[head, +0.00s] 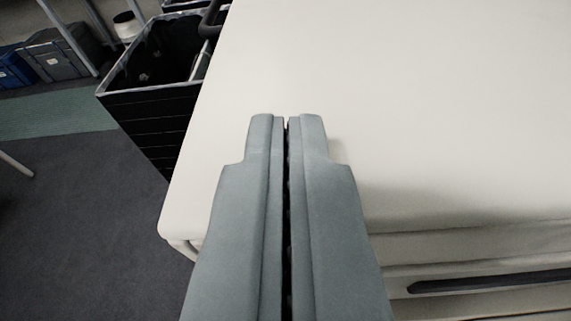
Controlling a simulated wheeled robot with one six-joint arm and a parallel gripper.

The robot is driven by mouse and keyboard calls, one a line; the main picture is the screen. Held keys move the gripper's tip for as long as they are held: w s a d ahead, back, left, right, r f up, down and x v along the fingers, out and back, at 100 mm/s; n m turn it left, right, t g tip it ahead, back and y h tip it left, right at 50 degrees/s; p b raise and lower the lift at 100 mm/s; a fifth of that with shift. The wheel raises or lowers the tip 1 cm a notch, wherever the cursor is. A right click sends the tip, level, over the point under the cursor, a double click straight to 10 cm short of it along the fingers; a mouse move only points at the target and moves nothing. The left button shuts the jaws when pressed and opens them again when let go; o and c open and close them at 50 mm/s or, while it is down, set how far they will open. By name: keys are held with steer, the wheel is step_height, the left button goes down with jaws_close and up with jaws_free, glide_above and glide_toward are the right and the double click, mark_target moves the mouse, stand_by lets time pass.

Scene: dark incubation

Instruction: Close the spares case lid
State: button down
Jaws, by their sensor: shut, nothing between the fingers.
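My gripper (286,122) points away from the camera, over the near left part of a large off-white top (430,110). Its two grey fingers are together, with only a thin dark seam between them and nothing held. A soft shadow lies on the white surface to the right of the fingers. I cannot make out an open lid anywhere. A grey case (55,58) and a blue case (12,70) sit at the far upper left, but I cannot tell whether either is the spares case.
The white body has a dark slot (485,283) in its front face at lower right. A black open bin (140,120) stands by its left side. Dark carpet (90,220) lies open at left, with a green strip (60,115). Metal legs show at upper left.

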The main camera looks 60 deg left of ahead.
steer(key=shift+s+a+f, duration=0.1)
steer(key=shift+f, duration=0.6)
steer(key=shift+r, duration=0.6)
steer(key=s+d+r, duration=0.5)
steer(key=d+r, duration=0.1)
steer(key=d, duration=0.2)
steer(key=shift+s, duration=0.2)
